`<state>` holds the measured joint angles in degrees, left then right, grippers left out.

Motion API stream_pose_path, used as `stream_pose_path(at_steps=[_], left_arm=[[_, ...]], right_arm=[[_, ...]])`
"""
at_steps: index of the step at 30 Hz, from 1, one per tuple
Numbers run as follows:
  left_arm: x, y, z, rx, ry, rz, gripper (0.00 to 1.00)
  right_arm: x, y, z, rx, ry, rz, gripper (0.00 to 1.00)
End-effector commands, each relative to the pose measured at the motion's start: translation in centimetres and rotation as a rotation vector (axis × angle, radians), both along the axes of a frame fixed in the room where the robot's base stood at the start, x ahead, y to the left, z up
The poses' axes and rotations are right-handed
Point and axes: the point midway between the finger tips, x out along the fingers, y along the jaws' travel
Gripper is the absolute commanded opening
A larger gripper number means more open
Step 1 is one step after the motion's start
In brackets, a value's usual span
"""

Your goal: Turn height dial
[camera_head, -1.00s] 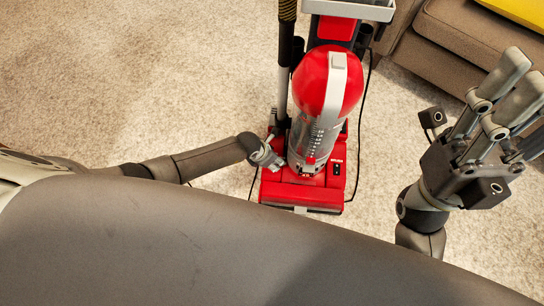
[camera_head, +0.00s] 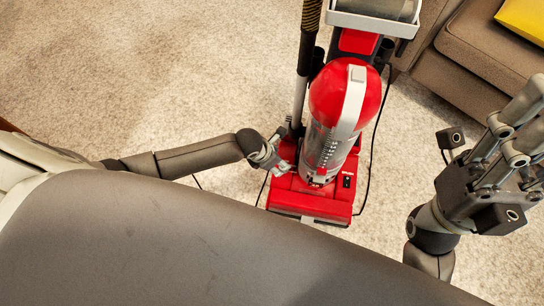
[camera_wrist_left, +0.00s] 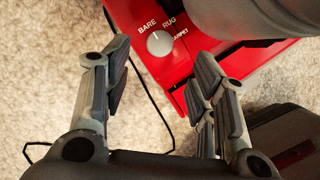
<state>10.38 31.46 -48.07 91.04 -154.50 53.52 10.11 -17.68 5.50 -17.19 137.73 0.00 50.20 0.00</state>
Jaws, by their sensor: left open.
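A red upright vacuum cleaner (camera_head: 318,206) stands on the carpet in the head view. Its round grey height dial (camera_wrist_left: 160,43) shows in the left wrist view on the red base, beside the words BARE, RUG and CARPET. A pale mark on the dial points up, roughly toward BARE. My left gripper (camera_head: 272,157) is at the left side of the vacuum's base. In the wrist view its open fingers (camera_wrist_left: 163,68) lie left and right of the dial, apart from it. The dial is too small to make out in the head view. My right gripper (camera_head: 510,150) is open and empty at the right.
The vacuum's clear canister (camera_head: 326,148) and hose (camera_head: 311,15) rise above the base. A black cord (camera_head: 371,150) hangs along its right side. A brown sofa (camera_head: 493,55) with a yellow cushion (camera_head: 523,18) stands at the upper right. The carpet (camera_head: 150,70) at the left is clear.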

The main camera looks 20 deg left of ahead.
Motion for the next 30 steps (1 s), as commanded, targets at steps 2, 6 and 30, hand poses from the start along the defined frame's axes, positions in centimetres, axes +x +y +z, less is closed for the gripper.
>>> stream_pose_path(at_steps=[2, 6, 30], left_arm=[[-0.4, 0.3, 1.1, 0.000, -0.001, -0.002, 0.53], [-0.9, 0.6, 2.6, -0.001, -0.001, 0.000, 0.53], [-1.3, 0.8, 3.7, -0.001, 0.001, 0.000, 0.53]], right_arm=[[0.0, 0.0, 0.0, 0.000, 0.000, 0.000, 0.40], [0.0, 0.0, 0.0, 0.000, 0.000, 0.000, 0.40], [0.0, 0.0, 0.0, -0.001, 0.000, 0.000, 0.40]])
